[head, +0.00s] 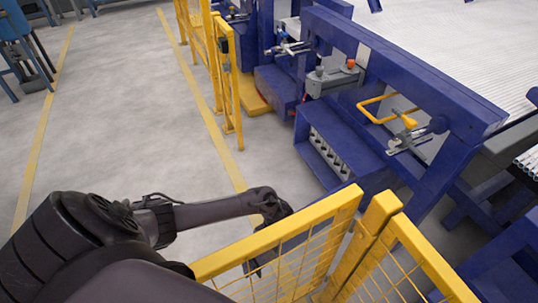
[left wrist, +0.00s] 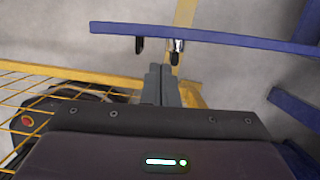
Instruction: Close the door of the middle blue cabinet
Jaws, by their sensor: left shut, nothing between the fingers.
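The blue cabinet (head: 352,128) stands right of centre in the head view. Its front is open and several light upright parts show inside. My right gripper is out of view.
The yellow mesh fence (head: 385,215) stands close in front, beside my left arm. A blue frame with a yellow handle (head: 372,102) and clamps rises above the cabinet. Metal pipes (head: 450,40) lie behind.

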